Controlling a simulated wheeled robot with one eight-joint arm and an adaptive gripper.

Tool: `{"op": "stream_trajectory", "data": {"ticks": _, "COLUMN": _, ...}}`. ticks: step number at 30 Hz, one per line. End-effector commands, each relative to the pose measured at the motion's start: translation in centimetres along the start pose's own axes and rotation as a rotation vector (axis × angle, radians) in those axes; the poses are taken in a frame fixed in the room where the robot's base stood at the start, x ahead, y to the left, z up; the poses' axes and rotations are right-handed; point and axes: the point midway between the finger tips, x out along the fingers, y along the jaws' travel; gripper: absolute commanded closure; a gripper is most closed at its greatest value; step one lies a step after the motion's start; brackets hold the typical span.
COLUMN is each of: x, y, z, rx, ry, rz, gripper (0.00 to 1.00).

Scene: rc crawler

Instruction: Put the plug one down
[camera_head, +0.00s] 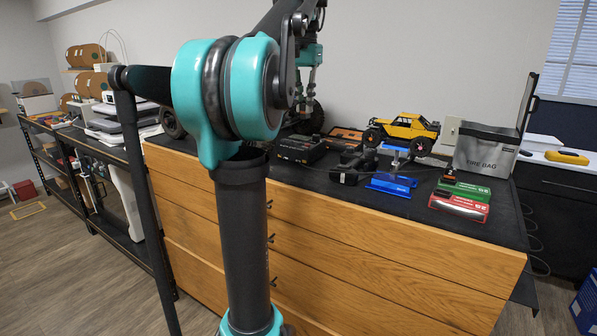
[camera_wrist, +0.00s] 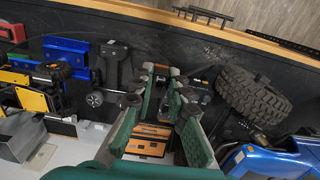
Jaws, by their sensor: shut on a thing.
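My gripper (camera_head: 308,85) is raised above the far left part of the black work surface, pointing down. In the wrist view my gripper (camera_wrist: 163,74) has its two green-padded fingers close together over the surface. The black charger box (camera_head: 300,149) stands on the surface below and near the gripper.
A large tyre (camera_wrist: 253,94) and blue car body (camera_wrist: 275,160) lie right in the wrist view. The front strip is clear.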

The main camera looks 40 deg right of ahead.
Motion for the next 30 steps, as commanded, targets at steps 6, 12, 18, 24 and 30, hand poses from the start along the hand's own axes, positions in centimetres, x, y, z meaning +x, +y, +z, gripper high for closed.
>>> {"op": "stream_trajectory", "data": {"ticks": 6, "x": 5.2, "y": 0.0, "z": 0.1, "rx": 0.0, "ry": 0.0, "rz": 0.0, "gripper": 1.0}}
{"op": "stream_trajectory", "data": {"ticks": 12, "x": 10.1, "y": 0.0, "z": 0.1, "rx": -0.001, "ry": 0.0, "rz": 0.0, "gripper": 1.0}}
{"op": "stream_trajectory", "data": {"ticks": 18, "x": 13.8, "y": 0.0, "z": 0.0, "rx": -0.001, "ry": 0.0, "rz": 0.0, "gripper": 1.0}}
{"op": "stream_trajectory", "data": {"ticks": 24, "x": 15.1, "y": 0.0, "z": 0.0, "rx": -0.001, "ry": 0.0, "rz": 0.0, "gripper": 1.0}}
{"op": "stream_trajectory", "data": {"ticks": 30, "x": 17.4, "y": 0.0, "z": 0.0, "rx": -0.001, "ry": 0.0, "rz": 0.0, "gripper": 1.0}}
